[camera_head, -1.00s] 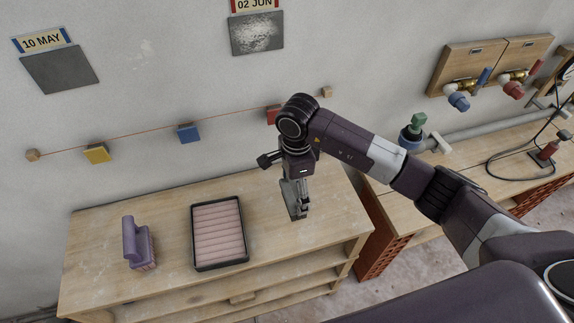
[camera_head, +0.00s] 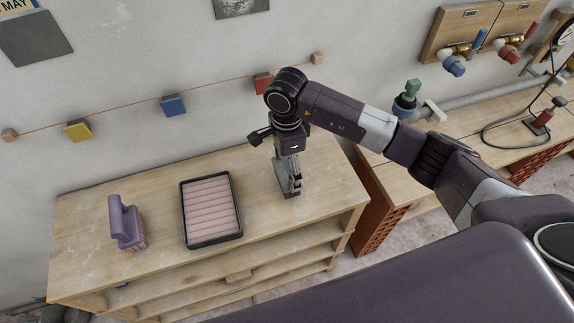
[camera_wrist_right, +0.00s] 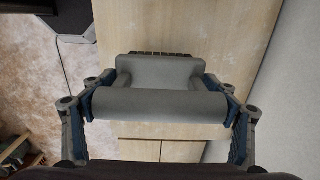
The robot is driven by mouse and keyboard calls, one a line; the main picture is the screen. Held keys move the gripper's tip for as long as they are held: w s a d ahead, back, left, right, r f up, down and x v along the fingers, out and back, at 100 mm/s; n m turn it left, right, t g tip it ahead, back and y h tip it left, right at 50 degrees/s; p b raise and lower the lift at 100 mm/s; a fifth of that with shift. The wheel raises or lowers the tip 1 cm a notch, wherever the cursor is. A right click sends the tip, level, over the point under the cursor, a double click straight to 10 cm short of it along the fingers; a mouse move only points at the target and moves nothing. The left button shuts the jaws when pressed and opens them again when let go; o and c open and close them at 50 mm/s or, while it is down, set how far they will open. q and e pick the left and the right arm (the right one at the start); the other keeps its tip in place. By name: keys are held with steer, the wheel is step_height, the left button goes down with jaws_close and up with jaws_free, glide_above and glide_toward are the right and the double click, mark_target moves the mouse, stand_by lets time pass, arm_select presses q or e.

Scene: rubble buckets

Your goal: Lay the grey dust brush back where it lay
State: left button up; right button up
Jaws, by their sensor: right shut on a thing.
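The grey dust brush (camera_wrist_right: 148,106) fills the middle of the right wrist view, its handle running crosswise between my fingers and its dark bristles (camera_wrist_right: 160,54) on the far side. My right gripper (camera_wrist_right: 160,98) is shut on the handle. In the head view my right gripper (camera_head: 289,184) points down at the right part of the wooden bench top (camera_head: 325,185). There the brush is mostly hidden by the gripper, and I cannot tell whether it touches the wood. My left gripper is not in view.
A black-rimmed tray with a ribbed pink inside (camera_head: 182,215) lies left of my right gripper. A purple brush (camera_head: 125,222) stands further left. Bare wood lies around the gripper. A wall with coloured blocks on a string rises behind. A second bench (camera_head: 395,180) stands right.

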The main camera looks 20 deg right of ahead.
steer(key=shift+w+f+b, duration=0.2)
steer(key=shift+f+b, duration=0.2)
steer(key=shift+f, duration=0.6)
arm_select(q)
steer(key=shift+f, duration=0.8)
arm_select(e)
steer(key=shift+r, duration=0.1)
steer(key=shift+s, duration=0.1)
arm_select(q)
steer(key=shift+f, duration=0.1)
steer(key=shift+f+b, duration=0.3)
steer(key=shift+b, duration=0.1)
arm_select(e)
steer(key=shift+f, duration=0.45)
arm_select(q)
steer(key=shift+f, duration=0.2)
arm_select(e)
steer(key=shift+f, duration=0.2)
steer(key=o, duration=1.4)
